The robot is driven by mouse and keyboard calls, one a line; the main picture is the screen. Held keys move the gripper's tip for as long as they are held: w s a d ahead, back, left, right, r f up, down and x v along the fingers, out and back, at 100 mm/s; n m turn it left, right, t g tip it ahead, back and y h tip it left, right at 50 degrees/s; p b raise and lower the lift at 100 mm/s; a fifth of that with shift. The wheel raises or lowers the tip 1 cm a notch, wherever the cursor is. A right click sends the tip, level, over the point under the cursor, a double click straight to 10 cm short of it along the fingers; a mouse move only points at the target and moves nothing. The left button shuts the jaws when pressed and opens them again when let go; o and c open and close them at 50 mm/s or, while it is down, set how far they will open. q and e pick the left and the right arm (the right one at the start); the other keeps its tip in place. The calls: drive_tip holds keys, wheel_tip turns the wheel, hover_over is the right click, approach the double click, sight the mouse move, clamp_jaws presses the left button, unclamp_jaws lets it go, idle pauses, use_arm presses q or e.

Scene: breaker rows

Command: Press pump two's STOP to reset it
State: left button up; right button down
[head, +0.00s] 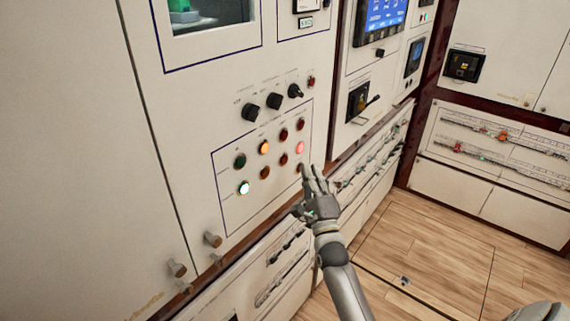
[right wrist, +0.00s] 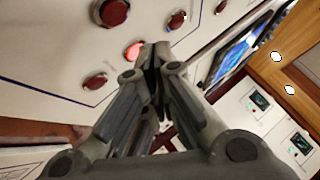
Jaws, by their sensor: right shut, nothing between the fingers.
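A blue-outlined panel (head: 226,166) on the pale cabinet carries rows of round buttons and lamps. A green one (head: 244,188) and an orange one (head: 264,147) glow at the left. A lit red one (head: 300,148) is at the right, with dark red ones (head: 283,135) above. The labels are too small to read, so I cannot tell which is pump two's STOP. My right gripper (head: 314,178) is shut and empty at the panel's lower right. In the right wrist view its fingertips (right wrist: 154,50) appear beside the lit red button (right wrist: 135,51); contact is unclear. My left gripper is out of view.
Black rotary knobs (head: 274,101) stick out above the panel. Handle-like knobs (head: 212,239) stand out at its lower left. A breaker row (head: 375,158) runs low along the cabinet to the right. The wooden floor (head: 430,255) is clear.

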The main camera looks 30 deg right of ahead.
sight(284, 160)
drive_tip(key=shift+w+a+b, duration=0.3)
drive_tip(key=shift+w+a, duration=0.1)
drive_tip(key=shift+w, duration=0.45)
drive_tip(key=shift+w+a+b, duration=0.3)
drive_tip(key=shift+w+a, duration=0.05)
drive_tip(key=shift+w, duration=0.5)
drive_tip(key=shift+w, duration=0.1)
drive_tip(key=shift+w+a, duration=0.15)
drive_tip(key=shift+w, duration=0.15)
drive_tip(key=shift+w+a+b, duration=0.15)
drive_tip(key=shift+w+b, duration=0.25)
idle(0.8)
drive_tip(key=shift+s, duration=0.1)
drive_tip(key=shift+s+d+p, duration=0.3)
drive_tip(key=shift+s, duration=0.4)
